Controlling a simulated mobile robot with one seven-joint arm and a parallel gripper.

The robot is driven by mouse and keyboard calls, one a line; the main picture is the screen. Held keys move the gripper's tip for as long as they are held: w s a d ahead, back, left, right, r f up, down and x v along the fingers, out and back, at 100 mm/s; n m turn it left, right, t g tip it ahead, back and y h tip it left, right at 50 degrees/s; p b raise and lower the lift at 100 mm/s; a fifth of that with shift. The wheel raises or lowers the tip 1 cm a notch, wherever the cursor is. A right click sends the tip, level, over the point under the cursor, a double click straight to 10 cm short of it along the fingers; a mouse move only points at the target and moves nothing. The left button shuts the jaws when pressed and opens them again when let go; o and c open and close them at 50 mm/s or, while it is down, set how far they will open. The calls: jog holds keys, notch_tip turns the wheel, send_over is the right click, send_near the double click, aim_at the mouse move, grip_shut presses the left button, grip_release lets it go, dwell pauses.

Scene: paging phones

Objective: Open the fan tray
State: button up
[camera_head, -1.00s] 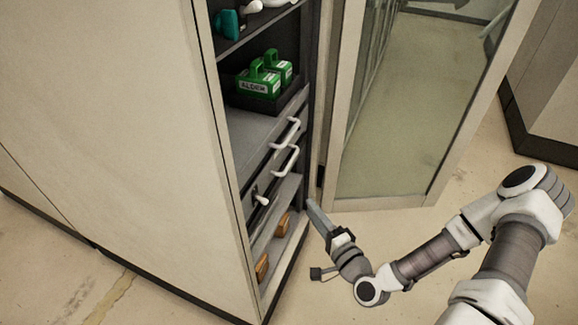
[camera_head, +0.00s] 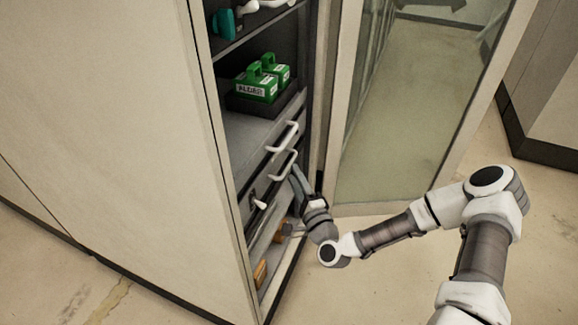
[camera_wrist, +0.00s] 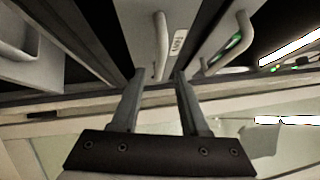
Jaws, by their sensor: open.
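Two drawer fronts with pale bar handles sit inside the open cabinet, the upper handle (camera_head: 286,136) above the lower handle (camera_head: 284,165). In the wrist view the nearer handle (camera_wrist: 161,45) stands beyond my gripper (camera_wrist: 158,78), in line with the gap between its fingers. A small label (camera_wrist: 179,43), too blurred to read surely, is on the panel beside that handle. The other handle (camera_wrist: 232,43) is to the right in the wrist view. My gripper (camera_head: 295,172) is open and empty, close to the lower handle; contact is not visible.
Green labelled boxes (camera_head: 262,81) stand on the shelf above the drawers. A white-tipped lever (camera_head: 260,205) sticks out below them, and orange blocks (camera_head: 260,274) lie at the bottom. The glass door (camera_head: 400,120) is open at right. The cabinet's side panel (camera_head: 100,120) fills the left.

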aim_at(289, 164)
jog(key=x, duration=0.5)
grip_shut()
dwell(1.4)
